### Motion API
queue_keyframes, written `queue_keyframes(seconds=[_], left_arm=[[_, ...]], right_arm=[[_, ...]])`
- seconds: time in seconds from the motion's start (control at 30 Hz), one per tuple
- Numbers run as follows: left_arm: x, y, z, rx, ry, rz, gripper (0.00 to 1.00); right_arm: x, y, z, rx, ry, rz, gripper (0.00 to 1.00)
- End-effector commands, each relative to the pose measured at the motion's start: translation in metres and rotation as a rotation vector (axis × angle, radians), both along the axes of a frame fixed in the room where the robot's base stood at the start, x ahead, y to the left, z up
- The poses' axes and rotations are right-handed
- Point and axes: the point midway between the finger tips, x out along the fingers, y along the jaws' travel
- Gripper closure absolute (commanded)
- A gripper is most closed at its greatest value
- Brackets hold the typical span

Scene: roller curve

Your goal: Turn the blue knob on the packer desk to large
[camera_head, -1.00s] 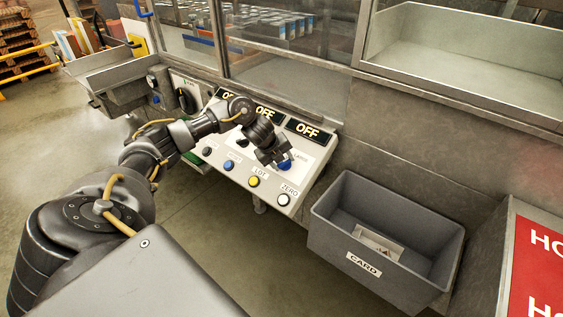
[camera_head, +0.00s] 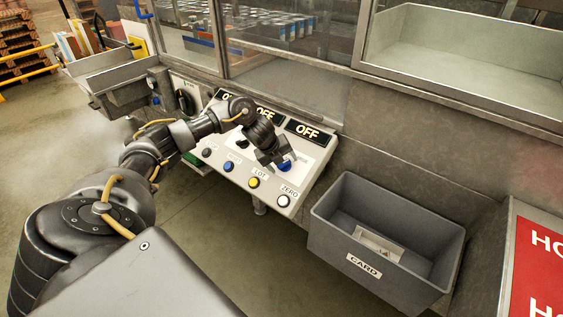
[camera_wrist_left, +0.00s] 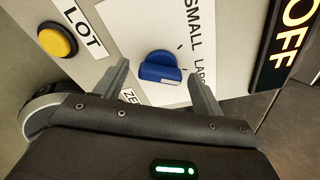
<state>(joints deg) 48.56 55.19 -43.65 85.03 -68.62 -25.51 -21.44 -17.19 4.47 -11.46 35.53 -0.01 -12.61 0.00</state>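The blue knob (camera_head: 285,165) sits on the sloped white panel of the packer desk (camera_head: 309,168), below the rightmost OFF display. In the left wrist view the blue knob (camera_wrist_left: 160,67) shows close up, with the words SMALL (camera_wrist_left: 199,36) and LARGE (camera_wrist_left: 199,76) beside it. LARGE is partly hidden by a finger. I cannot tell which word the knob points at. My left gripper (camera_head: 279,163) is at the knob. In the left wrist view my left gripper (camera_wrist_left: 157,72) is open, one finger on each side of the knob, with visible gaps. My right gripper is out of view.
A yellow LOT button (camera_head: 254,182), a white ZERO button (camera_head: 284,201) and a blue button (camera_head: 229,166) line the panel's front edge. A grey CARD bin (camera_head: 330,240) stands to the right. A glass screen (camera_head: 285,75) rises behind the panel.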

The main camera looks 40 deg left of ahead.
Motion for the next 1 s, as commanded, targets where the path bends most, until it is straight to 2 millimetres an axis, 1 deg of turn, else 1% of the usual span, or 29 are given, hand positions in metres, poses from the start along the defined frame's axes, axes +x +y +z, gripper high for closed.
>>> queue_keyframes(seconds=[0.2,0.33,0.47,0.7,0.8,0.9,1.0], left_arm=[[0.0,0.0,0.001,-0.001,-0.001,0.001,0.31],[-0.003,0.001,0.009,0.0,-0.004,0.0,0.31],[-0.014,0.003,0.028,0.002,-0.004,-0.001,0.31],[-0.035,0.007,0.071,0.001,-0.005,-0.001,0.31],[-0.041,0.008,0.084,0.001,-0.004,-0.001,0.31],[-0.046,0.009,0.092,0.001,-0.002,0.001,0.31],[-0.048,0.01,0.095,0.0,0.0,0.001,0.31]], right_arm=[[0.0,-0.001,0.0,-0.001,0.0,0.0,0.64],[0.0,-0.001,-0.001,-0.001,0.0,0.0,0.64],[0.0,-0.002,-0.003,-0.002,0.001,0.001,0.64],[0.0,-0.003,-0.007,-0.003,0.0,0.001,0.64],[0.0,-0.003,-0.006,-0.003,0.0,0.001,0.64],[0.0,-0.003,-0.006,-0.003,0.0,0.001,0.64],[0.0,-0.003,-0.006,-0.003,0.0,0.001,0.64]])
